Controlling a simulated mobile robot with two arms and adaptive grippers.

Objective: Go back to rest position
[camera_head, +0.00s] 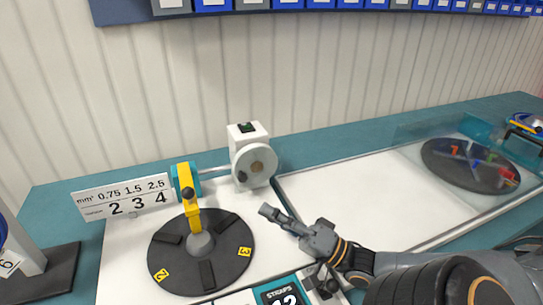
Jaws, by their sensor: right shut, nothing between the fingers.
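My right arm comes in from the lower right, and its gripper (283,219) points left over the white work surface. The gripper is shut and empty. It is just right of a black round disc (226,228) with yellow number labels, and does not appear to hold anything. My left gripper is not in view.
A yellow lever (188,200) stands over the disc. Behind it are a teal clamp, a white machine (251,157) and a number plate (127,197). A transparent cover (440,127) and dark disc (470,168) are at right. The white surface between is largely clear.

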